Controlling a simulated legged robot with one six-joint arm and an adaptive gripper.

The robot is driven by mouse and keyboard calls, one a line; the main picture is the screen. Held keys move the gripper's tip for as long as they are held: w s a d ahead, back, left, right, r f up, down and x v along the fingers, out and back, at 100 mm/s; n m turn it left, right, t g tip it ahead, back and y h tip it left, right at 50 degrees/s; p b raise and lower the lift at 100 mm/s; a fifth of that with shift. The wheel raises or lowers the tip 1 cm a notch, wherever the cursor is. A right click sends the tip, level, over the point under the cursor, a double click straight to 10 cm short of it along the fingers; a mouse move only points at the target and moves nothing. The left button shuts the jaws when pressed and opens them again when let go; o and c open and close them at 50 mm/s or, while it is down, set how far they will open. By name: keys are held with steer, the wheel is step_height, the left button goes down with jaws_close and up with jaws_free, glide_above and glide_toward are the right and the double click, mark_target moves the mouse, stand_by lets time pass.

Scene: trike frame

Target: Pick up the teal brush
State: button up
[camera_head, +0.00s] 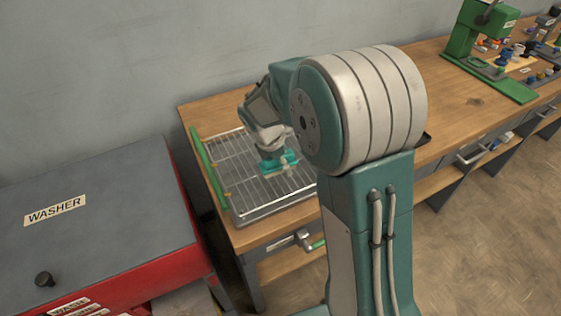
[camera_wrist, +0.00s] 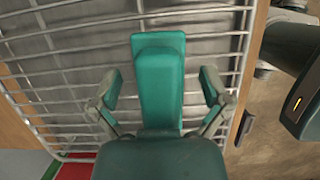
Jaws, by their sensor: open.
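The teal brush (camera_wrist: 160,75) shows in the wrist view as a long teal block over the wire rack (camera_wrist: 60,50). It lies between the two teal-padded fingers of my gripper (camera_wrist: 161,87), with a gap on each side. My gripper is open and not closed on it. The near end of the brush is hidden by my gripper's body. In the head view my gripper (camera_head: 279,163) is low over the wire rack (camera_head: 238,155), and teal parts there are too small to tell brush from fingers.
The rack, with a green bar (camera_head: 209,170) on its left side, sits on a wooden bench (camera_head: 200,108). A washer with a grey lid (camera_head: 110,225) stands at left. A green press (camera_head: 465,35) and small parts stand at the far right. A wall is behind.

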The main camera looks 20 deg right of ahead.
steer(key=shift+a+f, duration=0.1)
steer(key=shift+a, duration=0.45)
steer(key=shift+c, duration=0.6)
steer(key=c, duration=1)
steer(key=shift+d, duration=0.35)
steer(key=shift+c, duration=0.7)
steer(key=v, duration=0.3)
steer(key=shift+d+r, duration=0.2)
steer(key=shift+r, duration=0.15)
steer(key=s+a+r, duration=0.2)
steer(key=s+r, duration=0.2)
steer(key=s, duration=0.2)
steer(key=s+a+r, duration=0.3)
steer(key=s+r, duration=0.2)
steer(key=s, duration=0.1)
steer(key=shift+s+a+r, duration=0.25)
steer(key=shift+s, duration=0.1)
